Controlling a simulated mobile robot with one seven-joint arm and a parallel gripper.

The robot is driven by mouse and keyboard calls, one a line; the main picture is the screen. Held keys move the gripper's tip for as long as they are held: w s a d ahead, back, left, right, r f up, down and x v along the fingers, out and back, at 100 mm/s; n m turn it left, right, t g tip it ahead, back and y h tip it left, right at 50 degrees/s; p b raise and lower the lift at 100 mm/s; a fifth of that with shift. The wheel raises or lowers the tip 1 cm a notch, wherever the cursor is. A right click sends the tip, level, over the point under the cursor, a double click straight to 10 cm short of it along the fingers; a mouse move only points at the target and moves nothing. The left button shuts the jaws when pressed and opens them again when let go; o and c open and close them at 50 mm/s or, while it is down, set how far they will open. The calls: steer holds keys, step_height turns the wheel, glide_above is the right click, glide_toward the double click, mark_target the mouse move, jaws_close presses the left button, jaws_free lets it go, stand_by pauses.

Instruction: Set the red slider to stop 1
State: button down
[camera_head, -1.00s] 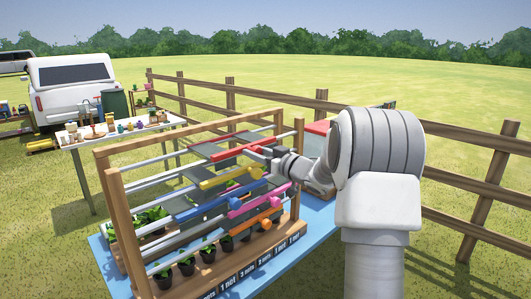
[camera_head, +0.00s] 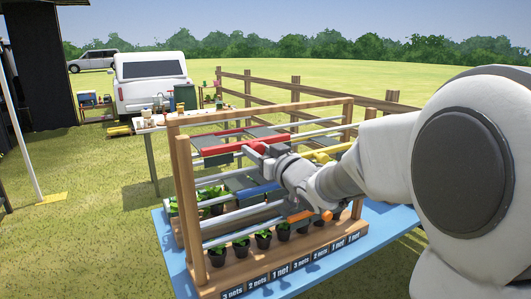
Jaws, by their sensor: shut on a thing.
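The red slider (camera_head: 224,149) is a long red bar on the upper rails of a wooden rack (camera_head: 187,205). It sits toward the rack's left side, near the left post. My gripper (camera_head: 262,150) is at the bar's right part, shut on it; the fingertips are small and partly hidden. I cannot tell which stop the red slider lines up with.
A yellow slider (camera_head: 328,154) is right of my gripper; blue (camera_head: 258,191) and orange (camera_head: 300,216) sliders are lower. Potted plants (camera_head: 263,239) stand beneath. The rack stands on a blue table (camera_head: 172,240). Fence and goods table (camera_head: 152,152) are behind.

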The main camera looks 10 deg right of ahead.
steer(key=shift+a+f, duration=0.1)
steer(key=shift+a, duration=0.15)
steer(key=shift+c, duration=2.2)
jaws_free()
steer(key=shift+s+a, duration=0.1)
